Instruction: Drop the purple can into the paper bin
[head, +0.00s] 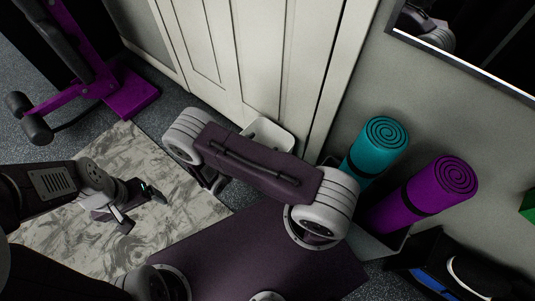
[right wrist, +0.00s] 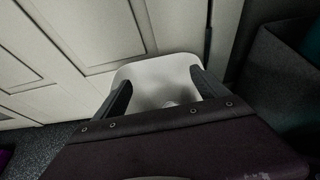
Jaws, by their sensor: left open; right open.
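The paper bin (head: 268,133) is white and stands on the floor against the pale panelled doors, partly hidden behind my right arm. In the right wrist view the open white bin (right wrist: 152,72) lies beyond and between the fingers of my right gripper (right wrist: 161,78). The gripper is open, with nothing seen between its fingers. A small pale thing (right wrist: 170,103) shows inside the bin; I cannot tell what it is. My left gripper (head: 143,211) is open and empty over the marbled mat. I see no purple can in either view.
A teal rolled mat (head: 374,152) and a purple rolled mat (head: 430,192) stand upright right of the bin by the wall. Purple gym equipment (head: 125,92) is at the upper left. The marbled floor mat (head: 95,155) is mostly clear.

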